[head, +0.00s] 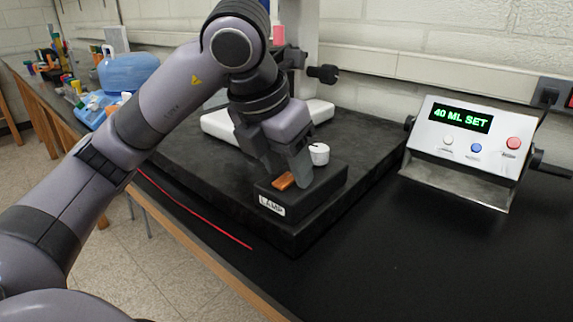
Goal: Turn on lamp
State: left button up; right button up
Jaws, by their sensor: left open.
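A black switch box with a white "LAMP" label (272,205) sits at the front corner of a thick dark slab (365,172). An orange rocker switch (284,182) is on its top, and a white round knob (319,154) stands just behind and to the right. My left gripper (294,178) points down at the box top, its fingers right beside the orange switch and in front of the knob. It is open and holds nothing that I can see. Whether a finger touches the switch is unclear. My right gripper is not in view.
A control box (468,145) with a green "40 ML SET" display and several buttons stands at the right. A white flat piece (222,125) lies on the slab behind my arm. A blue jug (128,73) stands back left. The black bench front right is clear.

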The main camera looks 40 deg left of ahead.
pick_arm(q)
grip_shut()
jog(key=g+p, duration=0.1)
jog(key=p, duration=0.2)
jog(key=shift+w+r+g+p, duration=0.2)
jog(key=shift+r+g+p, duration=0.1)
jog(key=shift+g+p, duration=0.1)
jog(key=shift+w+f+g+p, duration=0.15)
jog(key=shift+g+p, duration=0.25)
jog(key=shift+p, duration=0.35)
jog(key=shift+f, duration=0.15)
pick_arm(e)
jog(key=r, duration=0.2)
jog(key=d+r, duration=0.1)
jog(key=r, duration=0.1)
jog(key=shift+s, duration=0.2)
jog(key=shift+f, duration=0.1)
pick_arm(q)
jog(key=shift+f, duration=0.1)
grip_release()
